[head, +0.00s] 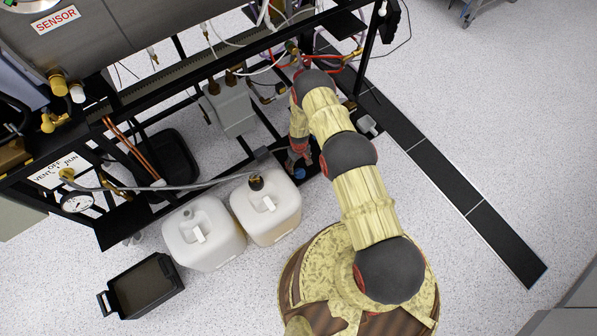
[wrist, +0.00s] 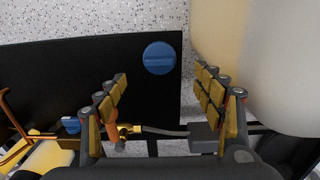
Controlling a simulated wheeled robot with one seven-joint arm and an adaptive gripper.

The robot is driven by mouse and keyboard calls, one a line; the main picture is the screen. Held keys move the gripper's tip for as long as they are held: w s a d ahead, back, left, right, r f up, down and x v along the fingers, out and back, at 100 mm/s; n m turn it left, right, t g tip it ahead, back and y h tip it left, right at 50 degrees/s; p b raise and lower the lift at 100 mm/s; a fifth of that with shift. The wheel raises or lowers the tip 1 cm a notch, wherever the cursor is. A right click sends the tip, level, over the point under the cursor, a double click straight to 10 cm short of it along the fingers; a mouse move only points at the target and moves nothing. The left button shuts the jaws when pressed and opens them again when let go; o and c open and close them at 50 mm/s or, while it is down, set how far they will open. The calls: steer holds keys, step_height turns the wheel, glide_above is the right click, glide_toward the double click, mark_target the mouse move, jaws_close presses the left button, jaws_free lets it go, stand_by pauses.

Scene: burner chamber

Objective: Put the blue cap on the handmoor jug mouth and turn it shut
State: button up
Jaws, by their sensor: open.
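The blue cap (wrist: 159,58) lies on a black flat surface in the wrist view, ahead of my gripper (wrist: 160,82) and between the lines of its fingers. The fingers are open with nothing between them. In the head view the blue cap (head: 300,173) shows just below my gripper (head: 297,158), partly covered by it. Two white jugs stand side by side on the left: a left jug (head: 204,252) with a pale top opening, and a right jug (head: 270,222) with a dark fitting on its mouth. I cannot tell which is the handmoor jug.
A pale rounded jug wall (wrist: 270,60) rises close beside my right finger in the wrist view. A grey hose (head: 200,186) runs to the right jug. A black open bin (head: 145,290) stands front left. The black frame and pipework are behind. Floor at right is mostly clear.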

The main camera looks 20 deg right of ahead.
mark_target(300, 171)
steer(key=f+b, duration=0.1)
steer(key=f, duration=0.1)
steer(key=f+b, duration=0.1)
steer(key=f, duration=0.2)
steer(key=f+b, duration=0.1)
steer(key=f, duration=0.1)
steer(key=shift+s+d+f+b, duration=0.15)
steer(key=shift+s+f+b, duration=0.1)
steer(key=shift+f+b, duration=0.15)
steer(key=shift+r, duration=0.1)
steer(key=c, duration=0.3)
steer(key=c, duration=0.8)
